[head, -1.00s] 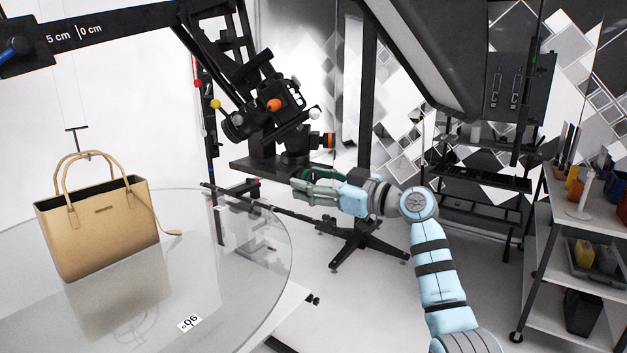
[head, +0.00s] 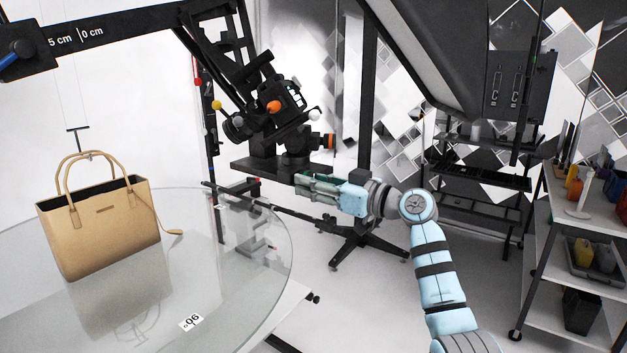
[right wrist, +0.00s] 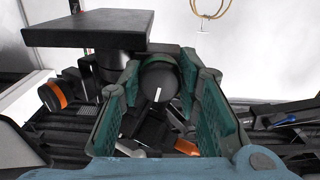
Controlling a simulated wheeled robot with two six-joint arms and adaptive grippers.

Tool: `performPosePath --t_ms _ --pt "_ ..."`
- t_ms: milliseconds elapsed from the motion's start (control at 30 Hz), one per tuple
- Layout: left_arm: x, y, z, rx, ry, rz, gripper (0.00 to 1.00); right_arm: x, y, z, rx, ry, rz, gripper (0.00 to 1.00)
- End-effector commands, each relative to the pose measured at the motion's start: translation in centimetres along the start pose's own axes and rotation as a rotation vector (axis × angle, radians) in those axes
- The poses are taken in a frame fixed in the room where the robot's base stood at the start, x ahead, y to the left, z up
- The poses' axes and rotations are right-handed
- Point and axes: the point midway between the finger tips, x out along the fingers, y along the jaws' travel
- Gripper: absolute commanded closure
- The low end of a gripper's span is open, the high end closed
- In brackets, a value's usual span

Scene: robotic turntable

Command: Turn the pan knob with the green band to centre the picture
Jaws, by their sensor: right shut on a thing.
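The black pan knob (right wrist: 160,86), round with a white line on its face, sits between the green pads of my right gripper (right wrist: 162,98) in the right wrist view. The white line stands nearly upright, with a slight tilt. Another knob, with an orange band (head: 328,141), sits above. The tan handbag (head: 100,225) stands on the glass turntable (head: 215,270). My left gripper is out of view.
A dark platform (head: 275,166) lies just above my right gripper. A large dark panel (head: 425,50) hangs above my right arm. A shelf rack (head: 570,245) stands at the right. The floor between rack and turntable is mostly clear around the stand's feet (head: 358,240).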

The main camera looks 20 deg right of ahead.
Motion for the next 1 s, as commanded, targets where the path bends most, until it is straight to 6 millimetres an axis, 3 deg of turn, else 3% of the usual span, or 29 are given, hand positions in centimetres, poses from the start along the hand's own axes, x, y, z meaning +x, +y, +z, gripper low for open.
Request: performPosePath --t_ms 600,1000 --pt "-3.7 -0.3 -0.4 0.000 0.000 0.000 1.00 0.0 -0.2 -0.1 0.506 -0.007 -0.001 0.97" --pt "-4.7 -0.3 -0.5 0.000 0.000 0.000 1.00 0.0 -0.3 0.0 0.663 -0.005 -0.001 0.97"
